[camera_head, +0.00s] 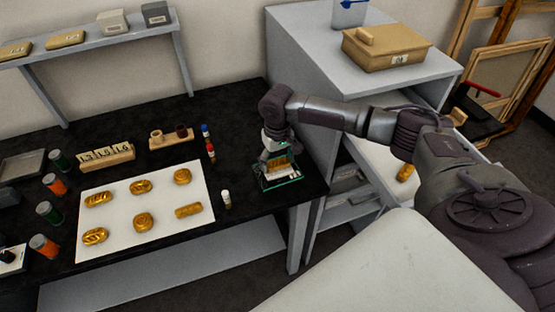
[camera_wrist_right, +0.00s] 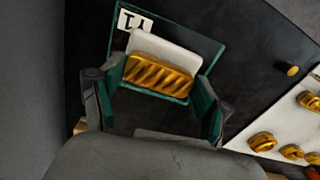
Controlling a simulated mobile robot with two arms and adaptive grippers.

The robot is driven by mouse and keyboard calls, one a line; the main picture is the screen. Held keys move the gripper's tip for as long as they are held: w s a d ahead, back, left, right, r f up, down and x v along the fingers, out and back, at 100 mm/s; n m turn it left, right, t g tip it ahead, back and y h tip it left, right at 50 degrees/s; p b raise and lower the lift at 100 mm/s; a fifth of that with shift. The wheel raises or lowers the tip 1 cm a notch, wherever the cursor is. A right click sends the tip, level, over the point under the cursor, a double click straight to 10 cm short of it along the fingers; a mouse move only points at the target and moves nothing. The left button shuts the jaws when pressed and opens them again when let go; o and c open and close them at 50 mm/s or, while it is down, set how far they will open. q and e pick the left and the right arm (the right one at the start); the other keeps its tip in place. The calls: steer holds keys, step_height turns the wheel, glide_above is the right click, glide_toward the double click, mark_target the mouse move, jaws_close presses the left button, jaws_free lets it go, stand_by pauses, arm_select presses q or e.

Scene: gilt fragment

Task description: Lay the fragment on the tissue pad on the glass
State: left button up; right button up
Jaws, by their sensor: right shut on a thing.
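My right gripper (camera_head: 277,166) is at the right end of the black table, over the glass plate (camera_head: 283,185). In the right wrist view, its two fingers (camera_wrist_right: 155,95) are shut on the ends of a gold ridged fragment (camera_wrist_right: 157,77). The white tissue pad (camera_wrist_right: 166,47) shows just beyond the fragment, on the green-edged glass (camera_wrist_right: 203,48) with a label marked "T1". The fragment overlaps the pad in this view; whether it touches it I cannot tell. My left gripper is not in view.
A white sheet (camera_head: 150,202) with several gold fragments lies left of the glass. A small white-capped bottle (camera_head: 226,199) and red and blue bottles (camera_head: 210,151) stand between. A grey cabinet (camera_head: 320,75) with a tan box (camera_head: 386,48) rises at the right.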

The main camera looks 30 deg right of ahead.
mark_target(278, 161)
steer(key=o, duration=0.9)
steer(key=shift+r, duration=0.4)
step_height(278, 161, up, 11)
steer(key=b, duration=0.2)
steer(key=shift+r, duration=0.2)
